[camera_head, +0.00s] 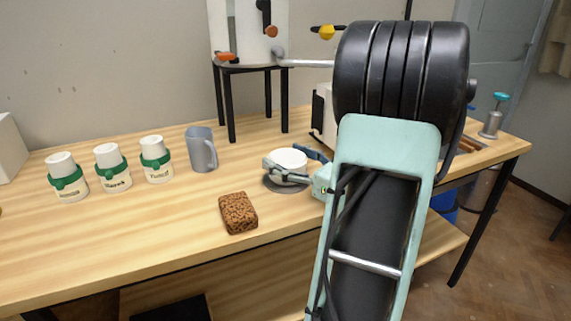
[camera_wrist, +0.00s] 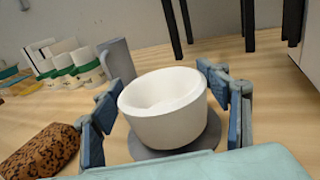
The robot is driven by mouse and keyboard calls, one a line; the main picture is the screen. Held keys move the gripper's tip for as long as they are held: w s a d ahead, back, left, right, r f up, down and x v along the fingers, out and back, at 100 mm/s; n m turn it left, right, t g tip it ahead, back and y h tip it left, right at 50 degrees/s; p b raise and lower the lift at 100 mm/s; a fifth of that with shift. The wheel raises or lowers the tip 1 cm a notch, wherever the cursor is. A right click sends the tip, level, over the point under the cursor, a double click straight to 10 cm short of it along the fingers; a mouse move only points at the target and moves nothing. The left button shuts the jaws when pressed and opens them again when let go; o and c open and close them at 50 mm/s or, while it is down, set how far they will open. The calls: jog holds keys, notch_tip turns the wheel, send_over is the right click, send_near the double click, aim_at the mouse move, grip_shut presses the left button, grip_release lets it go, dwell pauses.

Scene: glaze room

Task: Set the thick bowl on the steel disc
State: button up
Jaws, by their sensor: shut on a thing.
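The thick white bowl (camera_head: 289,161) is upright between the fingers of my gripper (camera_head: 292,166), which is shut on it. The bowl also shows in the wrist view (camera_wrist: 165,112), with a blue-grey finger on each side. The grey steel disc (camera_head: 283,187) lies on the table directly under the bowl. In the wrist view the disc's rim (camera_wrist: 207,141) shows around the bowl's base. I cannot tell whether the bowl touches the disc or hangs just above it. The middle of the disc is hidden by the bowl.
A brown speckled sponge-like block (camera_head: 238,212) lies on the table in front and left of the disc. A grey jug (camera_head: 201,150) and three white jars with green bands (camera_head: 113,168) stand to the left. A black-legged stand (camera_head: 250,68) is behind. The front left table is clear.

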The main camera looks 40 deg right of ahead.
jog(key=shift+f, duration=0.25)
jog(key=shift+f, duration=0.15)
jog(key=o, duration=1.4)
jog(key=shift+o, duration=0.2)
jog(key=shift+r, duration=0.2)
jog(key=shift+s+r, duration=0.1)
jog(key=shift+s, duration=0.15)
jog(key=s, duration=0.3)
jog(key=s+d+p, duration=0.1)
jog(key=s, duration=0.3)
jog(key=s+d+p, duration=0.1)
jog(key=s, duration=0.3)
jog(key=shift+s, duration=0.2)
